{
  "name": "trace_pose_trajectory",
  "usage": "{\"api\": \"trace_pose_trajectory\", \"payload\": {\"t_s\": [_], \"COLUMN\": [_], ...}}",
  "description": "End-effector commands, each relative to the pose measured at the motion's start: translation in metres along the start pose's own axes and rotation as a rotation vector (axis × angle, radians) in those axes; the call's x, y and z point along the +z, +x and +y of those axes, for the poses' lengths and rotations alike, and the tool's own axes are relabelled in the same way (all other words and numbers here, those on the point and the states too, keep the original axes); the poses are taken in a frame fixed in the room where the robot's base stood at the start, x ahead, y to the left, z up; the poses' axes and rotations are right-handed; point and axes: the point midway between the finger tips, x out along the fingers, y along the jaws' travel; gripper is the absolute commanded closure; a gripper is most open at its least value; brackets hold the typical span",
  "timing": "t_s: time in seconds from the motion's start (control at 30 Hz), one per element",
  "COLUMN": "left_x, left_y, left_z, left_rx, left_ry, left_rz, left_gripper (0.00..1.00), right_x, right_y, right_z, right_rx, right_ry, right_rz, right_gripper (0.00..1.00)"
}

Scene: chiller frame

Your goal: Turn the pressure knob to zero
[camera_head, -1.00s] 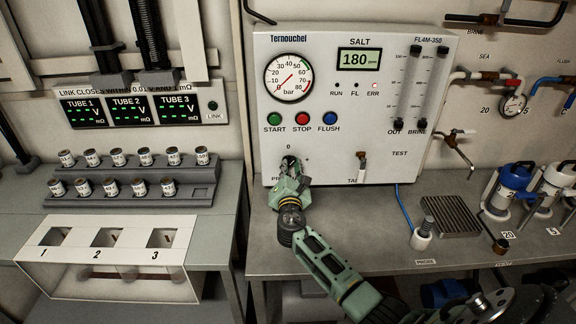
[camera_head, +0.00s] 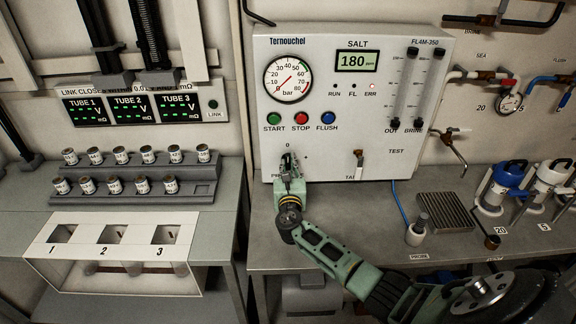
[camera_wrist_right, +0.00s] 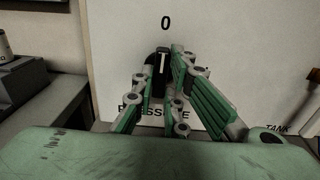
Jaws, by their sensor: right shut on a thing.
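The pressure knob (camera_wrist_right: 161,75) shows in the right wrist view as a black knob with a white mark, below the printed "0". The mark looks close to upright and on the "0" side. My right gripper (camera_wrist_right: 160,88) is shut on the knob, with a green-padded finger on each side. In the head view my right gripper (camera_head: 289,168) is at the lower left of the white Ternouchel panel (camera_head: 300,220), under the "0". It hides most of the knob and part of the "PRESSURE" label there. My left gripper is not in view.
The round bar gauge (camera_head: 288,79) and the green, red and blue buttons sit above the knob. The tank valve (camera_head: 359,163) is to its right. A blue hose and a probe (camera_head: 418,228) are on the grey bench. A can rack (camera_head: 130,195) stands to the left.

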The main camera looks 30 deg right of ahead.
Motion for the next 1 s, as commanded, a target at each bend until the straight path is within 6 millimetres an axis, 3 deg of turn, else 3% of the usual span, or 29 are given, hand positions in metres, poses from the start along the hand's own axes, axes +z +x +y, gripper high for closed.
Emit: {"api": "trace_pose_trajectory", "payload": {"t_s": [0.47,0.5,0.7,1.0], "left_x": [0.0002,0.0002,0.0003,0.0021], "left_y": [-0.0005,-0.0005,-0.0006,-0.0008], "left_z": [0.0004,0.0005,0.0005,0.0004], "left_rx": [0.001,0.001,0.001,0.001], "left_ry": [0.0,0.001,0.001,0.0], "left_rz": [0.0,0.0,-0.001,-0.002], "left_gripper": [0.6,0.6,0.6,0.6], "right_x": [-0.006,-0.0061,-0.0036,-0.0016], "right_y": [-0.0022,-0.0022,-0.0013,-0.0011], "right_z": [0.0002,0.0002,0.0002,0.0], "right_rx": [0.002,0.002,0.001,0.001], "right_ry": [-0.019,-0.019,-0.017,-0.015], "right_rz": [0.009,0.009,0.005,0.002], "right_gripper": [1.0,0.86,0.69,0.69]}}
